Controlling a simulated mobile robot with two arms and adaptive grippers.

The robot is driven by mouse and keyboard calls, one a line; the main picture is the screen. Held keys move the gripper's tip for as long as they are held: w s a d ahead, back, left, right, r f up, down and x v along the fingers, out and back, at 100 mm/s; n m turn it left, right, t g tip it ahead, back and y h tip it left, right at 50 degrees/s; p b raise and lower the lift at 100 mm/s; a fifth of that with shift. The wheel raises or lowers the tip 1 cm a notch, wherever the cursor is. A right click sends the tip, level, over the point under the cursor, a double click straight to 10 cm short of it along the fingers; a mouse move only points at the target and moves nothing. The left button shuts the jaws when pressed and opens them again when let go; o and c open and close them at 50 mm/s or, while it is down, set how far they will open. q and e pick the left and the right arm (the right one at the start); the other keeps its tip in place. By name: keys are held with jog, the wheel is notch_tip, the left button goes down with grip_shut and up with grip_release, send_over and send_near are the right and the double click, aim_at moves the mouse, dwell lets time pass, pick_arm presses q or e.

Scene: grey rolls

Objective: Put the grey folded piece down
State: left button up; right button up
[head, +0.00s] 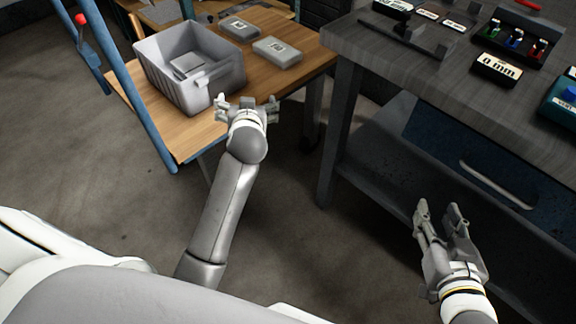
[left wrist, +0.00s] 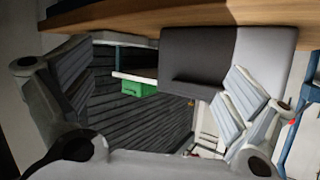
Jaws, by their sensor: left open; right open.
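A grey folded piece (head: 187,66) lies inside the grey bin (head: 160,55) on the wooden table. Two more grey pieces with pale labels lie flat on the table beside the bin: one behind (head: 238,28) and one nearer the right edge (head: 277,50). I cannot tell which piece the task means. My left gripper (head: 247,105) is open and empty at the table's front edge, just right of the bin's near corner. In the left wrist view, its spread fingers (left wrist: 160,100) have nothing between them. My right gripper (head: 441,215) is open and empty, low before the dark workbench.
The wooden table (head: 205,138) has bare wood in front of and right of the bin. A blue post (head: 130,90) stands at its left. The dark workbench (head: 400,60) at right carries trays and labelled blocks, with a shelf below.

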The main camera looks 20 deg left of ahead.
pick_arm(q)
jog(key=s+d+m+t+h, duration=0.2)
jog(key=s+d+m+h, duration=0.5)
jog(key=s+d, duration=0.8)
jog(key=d+h, duration=0.2)
jog(key=shift+d+r+h, duration=0.15)
jog(key=shift+r+h, duration=0.15)
jog(key=shift+w, duration=0.1)
